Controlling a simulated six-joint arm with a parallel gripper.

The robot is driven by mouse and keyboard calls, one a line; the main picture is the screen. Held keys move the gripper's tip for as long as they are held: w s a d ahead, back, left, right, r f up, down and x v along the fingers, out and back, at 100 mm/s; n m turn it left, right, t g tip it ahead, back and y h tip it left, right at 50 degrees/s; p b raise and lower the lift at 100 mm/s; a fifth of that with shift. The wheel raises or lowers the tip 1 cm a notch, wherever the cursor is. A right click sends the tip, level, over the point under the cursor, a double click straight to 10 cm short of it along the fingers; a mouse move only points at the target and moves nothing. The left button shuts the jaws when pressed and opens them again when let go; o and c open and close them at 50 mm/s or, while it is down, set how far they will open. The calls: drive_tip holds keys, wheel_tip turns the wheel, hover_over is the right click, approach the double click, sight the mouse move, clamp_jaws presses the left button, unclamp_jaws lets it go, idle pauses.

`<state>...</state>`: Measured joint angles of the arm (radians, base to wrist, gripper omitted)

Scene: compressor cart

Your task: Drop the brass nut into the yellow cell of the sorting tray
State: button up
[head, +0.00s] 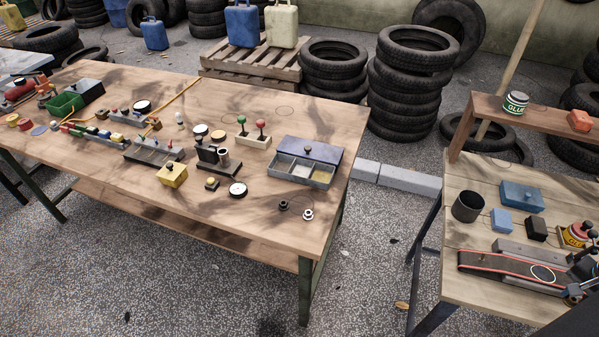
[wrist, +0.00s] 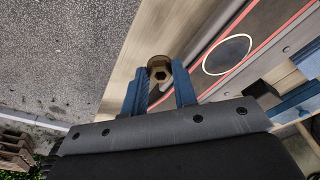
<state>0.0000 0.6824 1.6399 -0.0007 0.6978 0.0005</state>
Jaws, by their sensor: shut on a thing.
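The brass nut (wrist: 159,70) is between the two blue fingertips of my gripper (wrist: 160,80), which is shut on it. My gripper is far from the tray; in the head view dark parts of my arm show at the right edge, and I cannot make out the nut there.
A belt unit (head: 505,265) with a white ring lies on the right table (head: 465,235). A dark cup (head: 467,206) and several blocks stand there. A gap separates the two tables. A dark nut (head: 283,204) and a silver nut (head: 307,214) lie in front of the tray.

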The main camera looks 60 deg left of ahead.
drive_tip(key=w+a+r+m, duration=0.1)
drive_tip(key=w+a+r, duration=0.2)
drive_tip(key=a+r, duration=0.65)
drive_tip(key=s+a+n, duration=0.2)
drive_tip(key=s+a, duration=0.1)
drive_tip(key=a, duration=0.9)
drive_tip(key=s+a+n, duration=0.1)
drive_tip(key=s+a, duration=0.2)
drive_tip(key=a, duration=0.8)
drive_tip(key=s+a+f+n+y, duration=0.15)
drive_tip(key=s+a+n, duration=0.25)
drive_tip(key=s+a, duration=1.15)
drive_tip(key=s+a+f+n+h, duration=0.1)
drive_tip(key=s+a+f+n, duration=0.2)
drive_tip(key=s+a, duration=1.25)
drive_tip(key=shift+y, duration=0.25)
drive_tip(key=shift+d+f, duration=0.2)
drive_tip(key=shift+f, duration=0.95)
drive_tip(key=shift+d+f, duration=0.2)
drive_tip(key=shift+f, duration=0.9)
